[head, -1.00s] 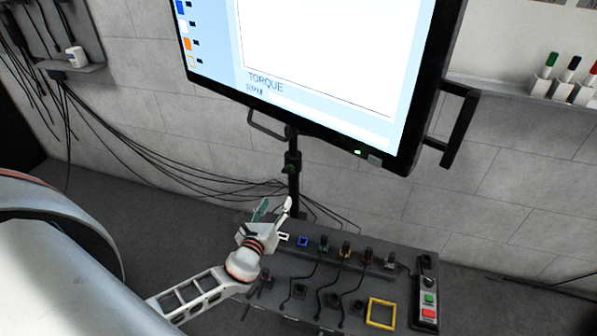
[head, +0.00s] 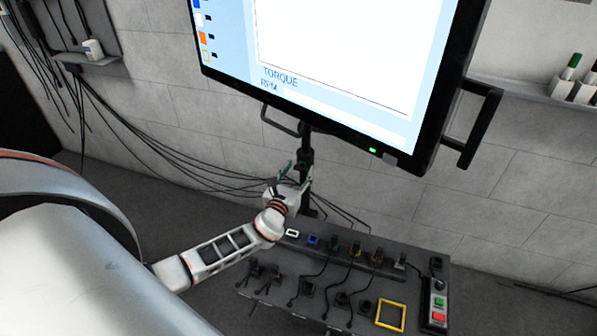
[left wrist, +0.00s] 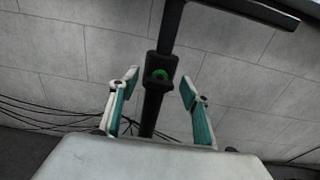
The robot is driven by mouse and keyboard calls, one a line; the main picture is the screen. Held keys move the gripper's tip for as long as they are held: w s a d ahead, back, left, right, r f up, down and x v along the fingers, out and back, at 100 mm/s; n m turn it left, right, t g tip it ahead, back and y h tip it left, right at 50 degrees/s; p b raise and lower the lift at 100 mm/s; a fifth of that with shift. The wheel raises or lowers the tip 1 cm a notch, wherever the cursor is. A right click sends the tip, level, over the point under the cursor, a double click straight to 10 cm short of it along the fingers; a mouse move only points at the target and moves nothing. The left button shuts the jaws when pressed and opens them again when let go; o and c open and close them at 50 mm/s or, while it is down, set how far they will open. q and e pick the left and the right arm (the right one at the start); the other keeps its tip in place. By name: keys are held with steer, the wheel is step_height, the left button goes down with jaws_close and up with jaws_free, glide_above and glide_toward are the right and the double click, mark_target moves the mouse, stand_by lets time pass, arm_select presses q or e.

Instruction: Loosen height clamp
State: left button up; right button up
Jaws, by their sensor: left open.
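The height clamp (left wrist: 161,68) is a black collar with a green knob on the stand's post. In the left wrist view it sits ahead, between and beyond the two fingertips. In the head view the clamp (head: 305,160) shows on the post below the screen. My left gripper (head: 293,172) is beside the post, just below the clamp. In the left wrist view the gripper (left wrist: 160,85) is open, its white and teal fingers to either side of the post with nothing held between them. My right gripper is not in view.
The large screen (head: 340,60) hangs above on the black post. A grey panel (head: 420,262) with plugs, cables and a yellow square frame (head: 390,315) lies below. Loose cables (head: 200,165) run along the tiled wall behind.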

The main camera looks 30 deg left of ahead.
arm_select(q)
steer(key=c, duration=1.1)
steer(key=n+b, duration=0.2)
steer(key=n, duration=0.3)
steer(key=n+b, duration=0.3)
steer(key=n, duration=0.2)
steer(key=n+b, duration=0.2)
steer(key=n, duration=0.3)
steer(key=shift+a+f, duration=0.15)
steer(key=shift+f, duration=0.1)
steer(key=shift+n, duration=1.5)
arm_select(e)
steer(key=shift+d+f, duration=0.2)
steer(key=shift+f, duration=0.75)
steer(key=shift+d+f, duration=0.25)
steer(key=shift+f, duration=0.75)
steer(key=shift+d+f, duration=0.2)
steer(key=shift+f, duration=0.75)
